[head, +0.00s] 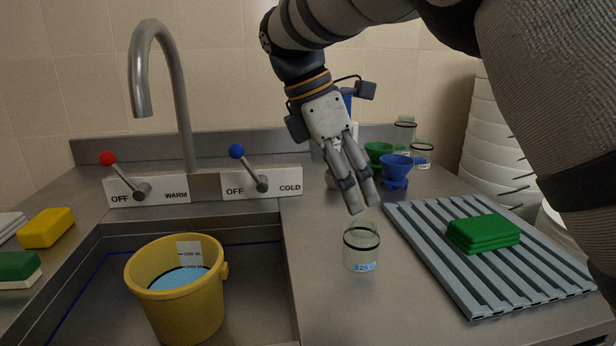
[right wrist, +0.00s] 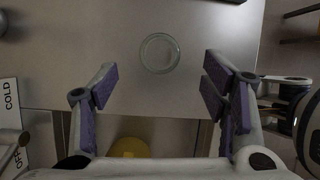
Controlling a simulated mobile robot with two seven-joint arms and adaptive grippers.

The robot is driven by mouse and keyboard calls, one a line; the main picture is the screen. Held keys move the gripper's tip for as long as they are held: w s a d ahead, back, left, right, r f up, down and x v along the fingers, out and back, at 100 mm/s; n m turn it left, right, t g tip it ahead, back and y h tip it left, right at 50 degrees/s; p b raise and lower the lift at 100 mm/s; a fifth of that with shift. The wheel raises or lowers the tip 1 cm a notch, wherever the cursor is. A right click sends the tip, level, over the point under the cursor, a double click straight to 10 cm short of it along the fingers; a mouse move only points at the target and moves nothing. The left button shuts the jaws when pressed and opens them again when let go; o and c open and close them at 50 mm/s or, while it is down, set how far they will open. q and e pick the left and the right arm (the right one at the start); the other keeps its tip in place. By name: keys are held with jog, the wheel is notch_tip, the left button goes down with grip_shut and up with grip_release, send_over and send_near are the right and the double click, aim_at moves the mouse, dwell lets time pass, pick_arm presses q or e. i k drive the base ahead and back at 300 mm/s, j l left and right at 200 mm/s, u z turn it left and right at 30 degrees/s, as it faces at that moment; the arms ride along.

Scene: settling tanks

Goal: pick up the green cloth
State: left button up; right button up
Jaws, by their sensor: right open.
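The green cloth (head: 484,233) is folded into a small stack and lies on the grey ribbed drainer (head: 440,262) at the right in the head view. My right gripper (head: 362,194) is open and points down over the counter, left of the cloth and apart from it. It also shows in the right wrist view (right wrist: 160,84), with purple finger pads and nothing between them. The cloth is not visible in the right wrist view. My left gripper is not in view.
A clear jar (head: 361,250) labelled 325 stands on the counter below my right gripper. Blue (head: 396,171) and green (head: 379,154) funnels and more jars stand behind. A yellow bucket (head: 178,300) stands in the sink at left, below the tap (head: 172,90).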

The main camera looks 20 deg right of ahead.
aim_at(476, 235)
jog(key=k, duration=1)
